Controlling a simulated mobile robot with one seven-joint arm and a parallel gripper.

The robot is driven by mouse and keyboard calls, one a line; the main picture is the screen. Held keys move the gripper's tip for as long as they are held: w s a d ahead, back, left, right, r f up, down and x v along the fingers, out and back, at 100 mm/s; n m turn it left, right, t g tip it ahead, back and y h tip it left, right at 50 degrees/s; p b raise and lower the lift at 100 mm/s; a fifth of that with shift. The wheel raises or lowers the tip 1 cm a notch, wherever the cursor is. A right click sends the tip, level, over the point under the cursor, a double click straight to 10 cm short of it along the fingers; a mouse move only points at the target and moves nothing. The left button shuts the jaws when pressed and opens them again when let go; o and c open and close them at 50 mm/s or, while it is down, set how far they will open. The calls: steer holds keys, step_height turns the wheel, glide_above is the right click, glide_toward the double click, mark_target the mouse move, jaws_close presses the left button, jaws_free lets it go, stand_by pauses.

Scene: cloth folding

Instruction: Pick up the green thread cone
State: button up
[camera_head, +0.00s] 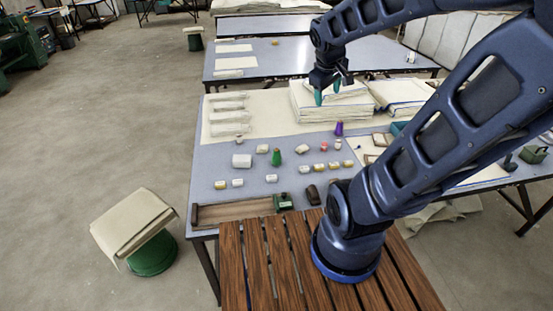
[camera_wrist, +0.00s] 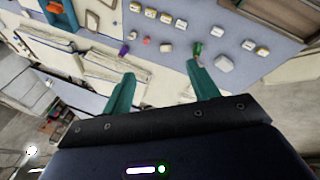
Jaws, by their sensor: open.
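The green thread cone (camera_head: 276,156) stands upright on the grey table, right of a white block and left of a small pale item. In the wrist view the green cone (camera_wrist: 197,48) shows beyond the tip of the right-hand finger, apart from it. My gripper (camera_head: 329,92) is open and empty, with teal fingers. It is above the stacked cloth towards the back of the table, up and to the right of the cone. In the wrist view the two fingers (camera_wrist: 160,80) are spread wide with nothing between them.
A purple cone (camera_head: 339,129) stands right of the green one. Several small pale, yellow and red items lie around it. A white block (camera_head: 242,161) sits to its left. Folded cloth stacks (camera_head: 312,101) are at the back. A wooden tray (camera_head: 232,211) lies along the front edge.

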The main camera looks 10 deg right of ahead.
steer(key=w+a+f+n+h, duration=0.1)
steer(key=w+f+n, duration=0.55)
steer(key=w, duration=0.25)
steer(key=n+y, duration=0.1)
steer(key=n, duration=1.7)
glide_toward(276, 149)
steer(key=shift+x, duration=5.35)
steer(key=shift+d, duration=0.1)
steer(key=c, duration=1.1)
steer(key=shift+r, duration=0.1)
